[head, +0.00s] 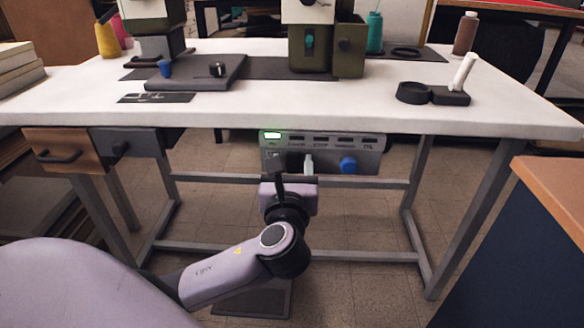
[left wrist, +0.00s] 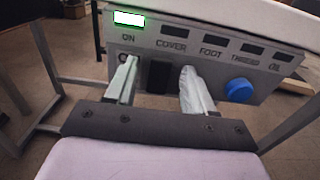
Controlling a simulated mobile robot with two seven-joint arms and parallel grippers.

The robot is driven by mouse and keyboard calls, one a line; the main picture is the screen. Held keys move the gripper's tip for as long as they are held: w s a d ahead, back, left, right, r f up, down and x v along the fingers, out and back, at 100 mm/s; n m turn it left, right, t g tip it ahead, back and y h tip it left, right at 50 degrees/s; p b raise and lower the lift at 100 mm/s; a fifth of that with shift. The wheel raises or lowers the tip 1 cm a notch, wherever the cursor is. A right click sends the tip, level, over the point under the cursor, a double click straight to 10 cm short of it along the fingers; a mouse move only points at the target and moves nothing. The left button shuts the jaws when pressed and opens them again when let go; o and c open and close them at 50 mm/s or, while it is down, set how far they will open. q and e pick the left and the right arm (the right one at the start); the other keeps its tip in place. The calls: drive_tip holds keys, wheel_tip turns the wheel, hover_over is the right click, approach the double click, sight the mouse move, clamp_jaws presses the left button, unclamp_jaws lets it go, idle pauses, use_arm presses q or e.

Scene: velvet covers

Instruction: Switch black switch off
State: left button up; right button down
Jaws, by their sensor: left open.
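The control box (head: 372,141) is a grey panel under the front edge of the white table. Its black switch (left wrist: 159,77) shows in the left wrist view, below the COVER label. In the head view my gripper hides the switch. A green lamp (left wrist: 129,18) above the ON label is lit, and it also glows in the head view (head: 272,135). My left gripper (left wrist: 158,66) is open, with one pale finger on each side of the switch. It faces the panel, and I cannot tell whether it touches it. In the head view the left gripper (head: 294,168) is low in front of the panel.
A blue knob (left wrist: 239,90) sits right of the fingers on the panel. The white tabletop (head: 340,100) overhangs the box. A wooden drawer (head: 62,150) hangs at the left. An orange-topped cabinet (head: 520,250) stands at the right. The floor under the table is mostly open.

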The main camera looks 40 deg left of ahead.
use_arm(q)
clamp_jaws()
drive_tip(key=shift+f+t+y+b, duration=0.45)
drive_tip(key=shift+t+b, duration=0.1)
drive_tip(key=shift+t, duration=0.25)
drive_tip(key=shift+s+d+t+y, duration=0.1)
drive_tip(key=shift+t+y, duration=0.15)
drive_tip(key=shift+t, duration=0.05)
drive_tip(key=shift+r, duration=0.1)
use_arm(e)
drive_tip(key=shift+s+d+f+t, duration=0.1)
drive_tip(key=shift+d+t, duration=0.2)
drive_tip(key=shift+d, duration=0.2)
use_arm(q)
unclamp_jaws()
